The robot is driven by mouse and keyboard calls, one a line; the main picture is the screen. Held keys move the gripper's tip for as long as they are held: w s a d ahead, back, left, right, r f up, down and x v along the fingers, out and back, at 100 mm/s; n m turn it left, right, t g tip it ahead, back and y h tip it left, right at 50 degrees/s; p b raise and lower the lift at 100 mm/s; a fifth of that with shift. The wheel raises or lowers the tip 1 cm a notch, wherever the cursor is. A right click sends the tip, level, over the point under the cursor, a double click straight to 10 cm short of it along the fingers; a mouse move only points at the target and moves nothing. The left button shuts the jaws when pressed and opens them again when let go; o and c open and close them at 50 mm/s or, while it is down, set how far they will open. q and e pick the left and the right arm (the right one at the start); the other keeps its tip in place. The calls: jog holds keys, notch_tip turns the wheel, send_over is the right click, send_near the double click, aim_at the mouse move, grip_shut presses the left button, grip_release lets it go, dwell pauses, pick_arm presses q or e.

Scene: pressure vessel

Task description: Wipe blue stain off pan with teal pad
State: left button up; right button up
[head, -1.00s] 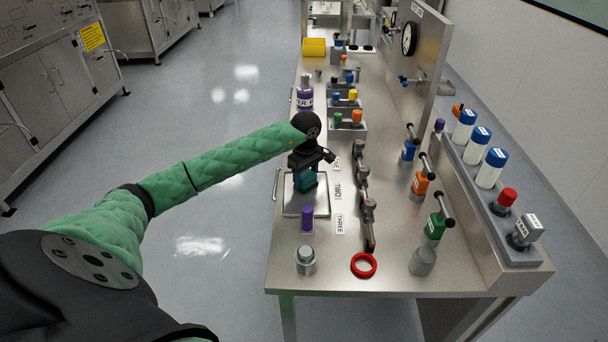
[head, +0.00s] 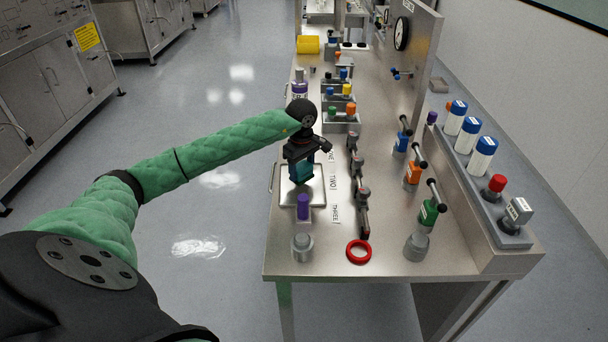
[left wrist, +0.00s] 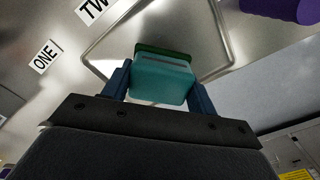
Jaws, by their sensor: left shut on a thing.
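My left gripper (head: 302,164) is shut on the teal pad (head: 301,171), over the far part of the shallow metal pan (head: 289,203). In the left wrist view the pad (left wrist: 161,78) sits between the two blue fingers, with a green layer on its far side. The pan's rim (left wrist: 110,36) shows behind it. I cannot tell whether the pad touches the pan. No blue stain shows; the pad and gripper hide part of the pan. My right gripper is not in view.
A purple-capped item (head: 303,207) stands at the pan's near edge, with a grey metal knob (head: 302,247) nearer. A row of dark clamps (head: 362,194) runs right of the pan. A red ring (head: 359,251) lies near the front edge. Bins (head: 341,124) stand beyond.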

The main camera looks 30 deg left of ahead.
aim_at(302, 165)
pick_arm(q)
notch_tip(302, 165, up, 4)
jog(key=shift+r, duration=0.55)
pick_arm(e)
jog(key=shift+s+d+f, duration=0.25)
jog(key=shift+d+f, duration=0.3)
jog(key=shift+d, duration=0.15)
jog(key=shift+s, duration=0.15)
